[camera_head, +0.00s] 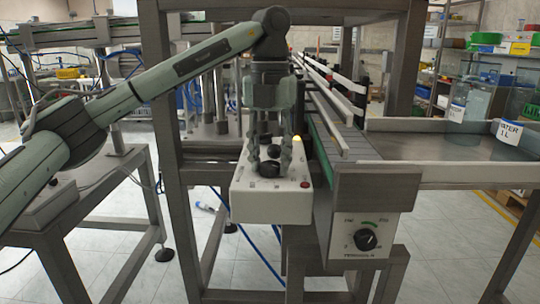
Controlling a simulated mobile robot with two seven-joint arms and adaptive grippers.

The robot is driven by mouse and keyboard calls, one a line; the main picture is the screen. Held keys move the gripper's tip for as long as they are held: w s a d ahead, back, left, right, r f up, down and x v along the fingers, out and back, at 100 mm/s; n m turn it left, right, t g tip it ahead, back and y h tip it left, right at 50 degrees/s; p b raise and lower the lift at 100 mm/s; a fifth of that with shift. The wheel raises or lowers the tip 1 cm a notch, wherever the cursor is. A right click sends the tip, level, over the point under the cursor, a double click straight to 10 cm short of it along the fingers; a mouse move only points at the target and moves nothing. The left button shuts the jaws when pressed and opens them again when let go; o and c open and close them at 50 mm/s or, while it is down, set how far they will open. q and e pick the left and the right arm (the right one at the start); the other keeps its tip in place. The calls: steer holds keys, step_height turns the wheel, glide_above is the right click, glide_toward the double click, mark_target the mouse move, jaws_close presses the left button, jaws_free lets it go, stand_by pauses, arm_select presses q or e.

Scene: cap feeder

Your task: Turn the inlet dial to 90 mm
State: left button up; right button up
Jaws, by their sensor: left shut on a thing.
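A white control box (272,205) stands at the near end of the conveyor, with a black dial (268,169) on its top and a second dark round part (274,152) just behind. My left gripper (270,163) reaches down from above, its two fingers on either side of the black dial, shut on it. The dial's scale and pointer are too small to read, and the fingers partly hide its sides. My right gripper is out of view.
The conveyor (340,120) runs back behind; a metal tray (430,150) lies at right.

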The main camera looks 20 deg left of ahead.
mark_target(270, 164)
arm_select(q)
steer(key=m, duration=0.6)
steer(key=shift+m, duration=0.4)
stand_by(0.4)
steer(key=o, duration=1.2)
steer(key=shift+c, duration=0.2)
steer(key=shift+r, duration=0.1)
step_height(270, 164, up, 12)
